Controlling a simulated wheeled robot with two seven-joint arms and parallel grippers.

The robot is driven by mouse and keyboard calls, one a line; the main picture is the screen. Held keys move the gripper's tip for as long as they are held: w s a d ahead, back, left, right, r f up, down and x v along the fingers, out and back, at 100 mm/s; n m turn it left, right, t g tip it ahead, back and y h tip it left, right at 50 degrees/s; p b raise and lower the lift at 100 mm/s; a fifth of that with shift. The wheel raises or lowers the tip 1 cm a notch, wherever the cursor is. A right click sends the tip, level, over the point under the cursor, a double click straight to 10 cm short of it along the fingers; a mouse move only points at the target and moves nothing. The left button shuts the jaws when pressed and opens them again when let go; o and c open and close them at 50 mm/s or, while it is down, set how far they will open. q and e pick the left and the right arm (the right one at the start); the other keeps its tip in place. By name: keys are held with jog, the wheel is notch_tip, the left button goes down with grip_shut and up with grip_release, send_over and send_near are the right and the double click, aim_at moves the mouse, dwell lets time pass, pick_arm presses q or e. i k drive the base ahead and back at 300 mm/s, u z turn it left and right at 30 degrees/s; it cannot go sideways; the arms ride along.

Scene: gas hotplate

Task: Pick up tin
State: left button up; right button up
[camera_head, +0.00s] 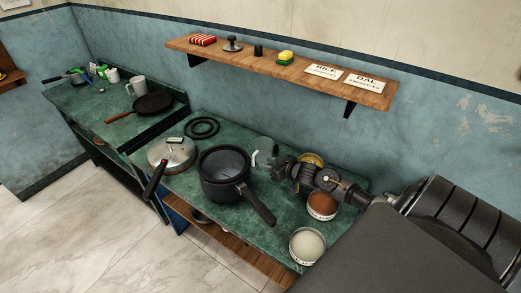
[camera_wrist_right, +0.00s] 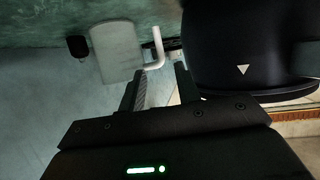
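Three round tins stand at the right end of the green counter. One with pale contents (camera_head: 307,246) is at the front edge, one with reddish-brown contents (camera_head: 322,206) is behind it, and one with a yellowish top (camera_head: 312,160) is at the back, partly hidden by my right arm. My right gripper (camera_head: 272,161) reaches left over the counter, between the tins and the black pot. In the wrist view its fingers (camera_wrist_right: 160,78) are apart, with a white bent handle (camera_wrist_right: 157,48) just beyond the tips. Whether they touch it I cannot tell. My left gripper is not in view.
The black pot (camera_head: 222,172) stands close left of the gripper, its handle pointing front right. A pale cup-like container (camera_wrist_right: 117,52) is by the white handle. A lidded steel pan (camera_head: 172,154) is further left. A wooden shelf (camera_head: 300,72) hangs above.

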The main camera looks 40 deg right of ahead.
aim_at(307, 245)
jog(key=k, duration=2)
